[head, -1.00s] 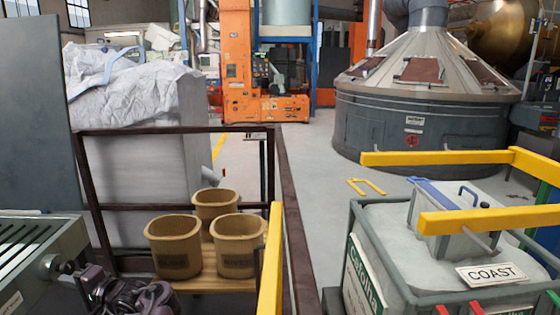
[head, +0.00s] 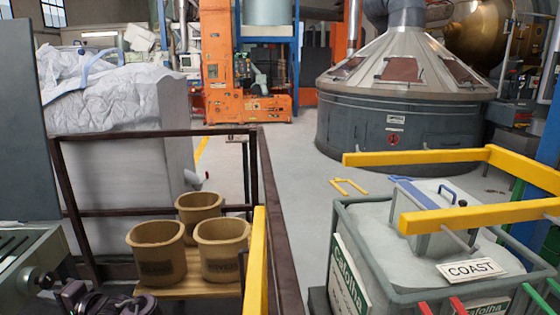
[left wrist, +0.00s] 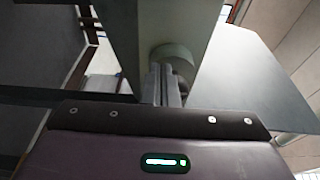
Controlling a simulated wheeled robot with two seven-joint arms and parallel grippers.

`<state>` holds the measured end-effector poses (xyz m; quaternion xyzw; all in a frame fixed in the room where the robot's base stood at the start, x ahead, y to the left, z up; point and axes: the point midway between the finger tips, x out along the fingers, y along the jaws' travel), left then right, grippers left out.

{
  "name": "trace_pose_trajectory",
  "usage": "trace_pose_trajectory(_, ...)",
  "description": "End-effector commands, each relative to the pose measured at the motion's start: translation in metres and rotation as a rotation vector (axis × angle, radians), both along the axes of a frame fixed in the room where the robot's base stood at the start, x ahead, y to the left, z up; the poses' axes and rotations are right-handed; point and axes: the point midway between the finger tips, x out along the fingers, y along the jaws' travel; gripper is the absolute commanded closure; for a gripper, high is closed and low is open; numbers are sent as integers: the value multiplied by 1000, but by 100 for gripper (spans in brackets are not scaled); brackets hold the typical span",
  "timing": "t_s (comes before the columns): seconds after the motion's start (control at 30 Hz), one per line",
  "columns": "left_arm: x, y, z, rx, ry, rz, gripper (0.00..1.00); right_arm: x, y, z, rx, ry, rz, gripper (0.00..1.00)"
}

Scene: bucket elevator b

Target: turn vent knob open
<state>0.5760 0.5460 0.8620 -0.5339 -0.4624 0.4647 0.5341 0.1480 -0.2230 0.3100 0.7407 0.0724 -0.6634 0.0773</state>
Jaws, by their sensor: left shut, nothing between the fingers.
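The grey vent box (head: 22,262) with dark slots is at the lower left of the head view. A small round knob (head: 43,282) sits on its right side. My left gripper (head: 66,290), dark purple, is close to the right of the knob, partly cut off by the bottom edge. In the left wrist view its shut, empty fingers (left wrist: 165,86) point at a round grey-green knob (left wrist: 174,62) and overlap it. I cannot tell whether they touch it. The knob's turn position is not readable. My right gripper is not in view.
Three tan buckets (head: 220,248) stand on a wooden shelf beside a dark rail frame (head: 155,212). A yellow bar (head: 256,262) rises near it. A crate (head: 352,215) of pale material with a COAST sign is at right.

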Motion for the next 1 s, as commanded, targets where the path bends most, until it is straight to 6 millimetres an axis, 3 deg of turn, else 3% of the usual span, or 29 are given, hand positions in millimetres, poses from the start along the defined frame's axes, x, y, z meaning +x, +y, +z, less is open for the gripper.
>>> trace_pose_trajectory(0.27, 0, -9, 1, -1, -1, -1, 100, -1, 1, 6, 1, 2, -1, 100)
trace_pose_trajectory(0.7, 5, -58, 0, 0, -1, 0, 100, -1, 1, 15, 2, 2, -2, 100)
trace_pose_trajectory(1.0, 5, -60, 0, 2, -2, 1, 100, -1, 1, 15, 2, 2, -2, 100)
